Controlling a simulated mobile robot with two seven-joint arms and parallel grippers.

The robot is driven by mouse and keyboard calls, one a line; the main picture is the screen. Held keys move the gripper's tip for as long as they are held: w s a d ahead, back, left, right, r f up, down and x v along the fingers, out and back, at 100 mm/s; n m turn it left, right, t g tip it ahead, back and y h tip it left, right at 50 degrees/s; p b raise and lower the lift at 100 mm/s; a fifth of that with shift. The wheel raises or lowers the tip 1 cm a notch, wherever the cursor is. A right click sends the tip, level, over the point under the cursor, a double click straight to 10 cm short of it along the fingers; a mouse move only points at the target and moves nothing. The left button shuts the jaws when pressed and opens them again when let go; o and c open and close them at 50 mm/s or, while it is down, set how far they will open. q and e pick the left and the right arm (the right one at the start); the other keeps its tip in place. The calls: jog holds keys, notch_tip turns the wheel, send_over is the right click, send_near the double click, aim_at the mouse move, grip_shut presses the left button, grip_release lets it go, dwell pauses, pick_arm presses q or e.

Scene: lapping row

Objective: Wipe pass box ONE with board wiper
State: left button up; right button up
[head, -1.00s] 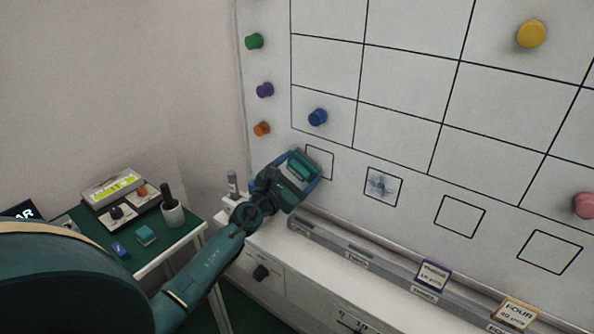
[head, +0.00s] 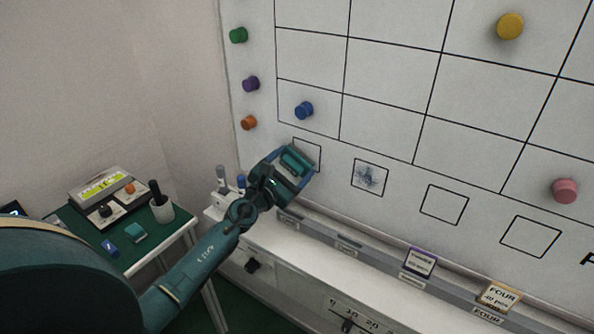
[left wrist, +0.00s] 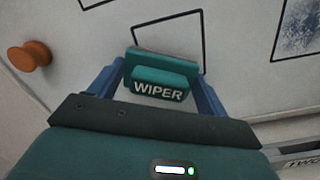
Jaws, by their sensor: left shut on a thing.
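My left gripper (head: 297,166) is shut on the teal board wiper (head: 296,160), labelled WIPER in the left wrist view (left wrist: 160,82). It holds the wiper at the leftmost pass box (head: 309,149) on the whiteboard, covering part of that box. In the left wrist view the box outline (left wrist: 168,17) shows around and above the wiper. I cannot tell whether the wiper touches the board, and any mark behind it is hidden. The second box (head: 370,178) has a dark smudge in it. My right gripper is not in view.
Blue (head: 304,110) and orange (head: 249,122) magnets sit above and left of the wiper. A ledge (head: 345,247) with cards runs below the boxes. Pens (head: 221,178) stand left of my gripper. A green side table (head: 90,232) holds a device and a cup (head: 162,209).

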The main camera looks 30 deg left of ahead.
pick_arm(q)
jog(key=shift+w+a+r+b, duration=0.15)
jog(key=shift+a+b, duration=0.15)
jog(key=shift+a, duration=0.6)
jog(key=shift+a+r, duration=0.15)
jog(key=shift+r, duration=0.05)
jog(key=shift+s+a+f+p, duration=0.1)
jog(key=shift+s+f+p, duration=0.15)
jog(key=shift+s, duration=2.65)
jog(key=shift+f, duration=0.1)
jog(key=shift+s, duration=0.6)
jog(key=shift+s+a, duration=0.1)
jog(key=shift+s, duration=0.8)
